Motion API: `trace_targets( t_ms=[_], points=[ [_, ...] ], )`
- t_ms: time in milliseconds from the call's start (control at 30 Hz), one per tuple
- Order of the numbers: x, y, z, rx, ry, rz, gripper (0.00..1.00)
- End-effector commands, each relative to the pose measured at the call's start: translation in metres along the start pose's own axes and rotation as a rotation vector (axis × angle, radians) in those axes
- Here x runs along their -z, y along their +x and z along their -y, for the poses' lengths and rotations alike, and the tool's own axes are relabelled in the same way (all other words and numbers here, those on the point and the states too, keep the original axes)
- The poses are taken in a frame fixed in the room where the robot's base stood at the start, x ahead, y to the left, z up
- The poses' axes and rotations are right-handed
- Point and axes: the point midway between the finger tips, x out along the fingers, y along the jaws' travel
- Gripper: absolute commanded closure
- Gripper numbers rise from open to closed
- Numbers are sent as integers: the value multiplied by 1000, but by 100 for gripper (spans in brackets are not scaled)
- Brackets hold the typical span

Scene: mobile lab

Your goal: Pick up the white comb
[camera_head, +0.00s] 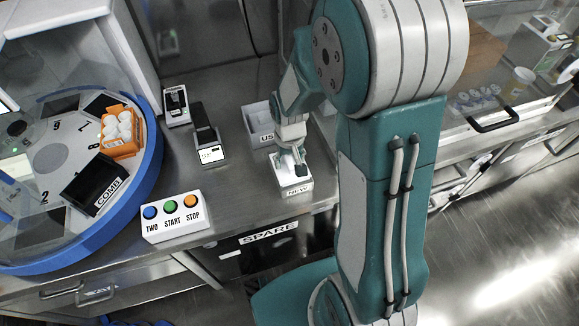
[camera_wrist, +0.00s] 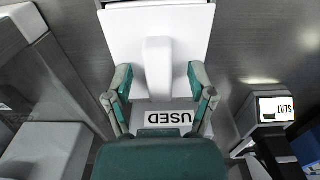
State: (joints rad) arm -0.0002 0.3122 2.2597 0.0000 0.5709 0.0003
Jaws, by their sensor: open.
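The white comb (camera_wrist: 158,68) shows in the wrist view as a wide flat white plate with a raised white ridge down its middle. It lies at the box labelled NEW (camera_head: 296,189), near the bench's front edge. My gripper (camera_wrist: 162,85) is open, with one finger on each side of the ridge. In the head view my gripper (camera_head: 297,159) points down over the NEW box, and hides part of what is there.
The USED box (camera_head: 258,122) stands just behind. The blue-rimmed carousel (camera_head: 152,150) holds an orange basket (camera_head: 118,148) and a black COMB holder (camera_head: 90,180).

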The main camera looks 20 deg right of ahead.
Motion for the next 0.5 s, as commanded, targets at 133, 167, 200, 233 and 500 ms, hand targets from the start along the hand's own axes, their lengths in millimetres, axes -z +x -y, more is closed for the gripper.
trace_targets(
  t_ms=[133, 167, 200, 233, 500],
  points=[
    [0, 2, 0, 0, 0, -2, 29],
    [0, 2, 0, 0, 0, -2, 29],
    [0, 2, 0, 0, 0, -2, 29],
    [0, 2, 0, 0, 0, -1, 33],
    [0, 2, 0, 0, 0, 0, 100]
  ],
)
